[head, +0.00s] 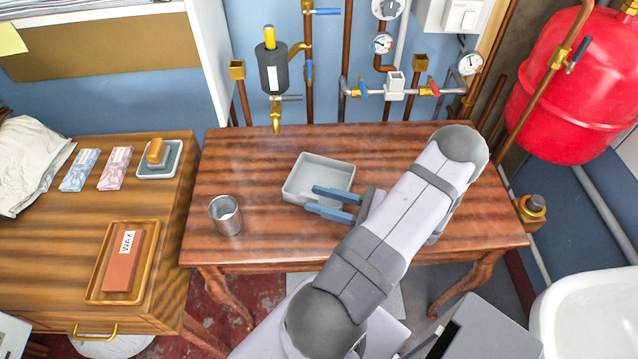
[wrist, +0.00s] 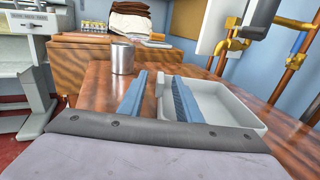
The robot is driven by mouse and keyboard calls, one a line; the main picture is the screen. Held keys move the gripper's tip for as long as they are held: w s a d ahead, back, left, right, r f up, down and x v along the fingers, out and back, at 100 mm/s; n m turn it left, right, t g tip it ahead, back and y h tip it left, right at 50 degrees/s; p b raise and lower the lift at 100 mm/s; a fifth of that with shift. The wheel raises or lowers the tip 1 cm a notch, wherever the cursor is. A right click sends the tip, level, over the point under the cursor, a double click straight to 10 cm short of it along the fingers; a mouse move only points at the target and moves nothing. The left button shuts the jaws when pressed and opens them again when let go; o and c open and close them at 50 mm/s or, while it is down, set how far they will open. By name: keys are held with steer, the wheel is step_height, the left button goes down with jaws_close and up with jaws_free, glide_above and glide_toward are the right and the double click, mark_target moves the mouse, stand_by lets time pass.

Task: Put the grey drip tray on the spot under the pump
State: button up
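The grey drip tray (head: 318,168) is a shallow, empty rectangular tray on the middle of the brown wooden table. The pump (head: 272,72) is a dark cylinder with a yellow top on the blue wall, its brass spout pointing down near the table's back edge, left of the tray. I see no clear mark under it. My gripper (head: 312,198) is open at the tray's near side. In the wrist view my gripper (wrist: 160,78) has one blue finger inside the tray (wrist: 245,115) and the other outside, with the tray wall between them. I cannot tell whether they touch it.
A metal cup (head: 226,215) stands left of the tray. Brass valves and gauges (head: 382,43) line the wall behind the table. A side table (head: 50,240) at left holds wax, soap and cloth. The tabletop under the spout is clear.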

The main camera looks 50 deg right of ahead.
mark_target(309, 195)
steer(key=shift+p+x, duration=0.35)
steer(key=shift+x, duration=1.3)
steer(key=shift+d, duration=0.1)
jaws_close()
steer(key=shift+r, duration=0.15)
steer(key=shift+r, duration=4.8)
